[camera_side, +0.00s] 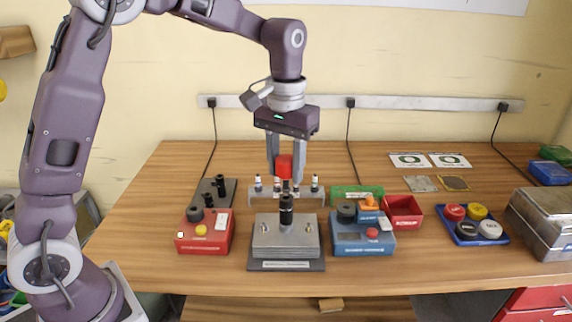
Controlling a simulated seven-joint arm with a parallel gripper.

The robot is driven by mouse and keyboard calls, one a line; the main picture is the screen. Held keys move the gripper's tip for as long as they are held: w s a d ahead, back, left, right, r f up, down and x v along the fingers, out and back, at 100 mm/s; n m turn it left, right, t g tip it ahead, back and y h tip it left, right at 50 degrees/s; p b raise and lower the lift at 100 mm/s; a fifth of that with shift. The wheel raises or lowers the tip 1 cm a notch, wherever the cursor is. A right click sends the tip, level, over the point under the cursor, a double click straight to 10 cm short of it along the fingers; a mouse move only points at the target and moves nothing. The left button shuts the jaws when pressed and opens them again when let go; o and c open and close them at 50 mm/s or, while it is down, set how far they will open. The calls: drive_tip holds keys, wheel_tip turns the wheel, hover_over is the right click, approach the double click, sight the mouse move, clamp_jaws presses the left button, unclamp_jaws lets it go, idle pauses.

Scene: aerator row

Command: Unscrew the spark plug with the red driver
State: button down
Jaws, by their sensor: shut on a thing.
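My gripper (286,170) points straight down and is shut on the red driver (285,166), gripping its red handle. The driver is upright, with a short dark shaft below the handle. In the picture it lines up above a black upright cylinder (286,209) on a grey metal block (285,238) at the table's middle. I cannot tell whether the shaft touches that cylinder. A grey rack (258,204) behind the block holds several small upright parts with pale tops, which may be spark plugs. No spark plug can be made out in the block.
A red box with a yellow button (201,231) stands left of the block, a blue box (363,237) right of it. Further right are a red bin (402,212), a blue tray of round caps (468,240) and a metal case (541,222). The table's front strip is clear.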

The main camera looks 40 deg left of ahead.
drive_tip(key=shift+f, duration=0.3)
idle(0.4)
drive_tip(key=shift+f, duration=0.6)
drive_tip(key=n, duration=0.7)
drive_tip(key=shift+n, duration=0.4)
drive_tip(key=n, duration=0.4)
drive_tip(key=shift+n, duration=0.3)
drive_tip(key=n, duration=0.3)
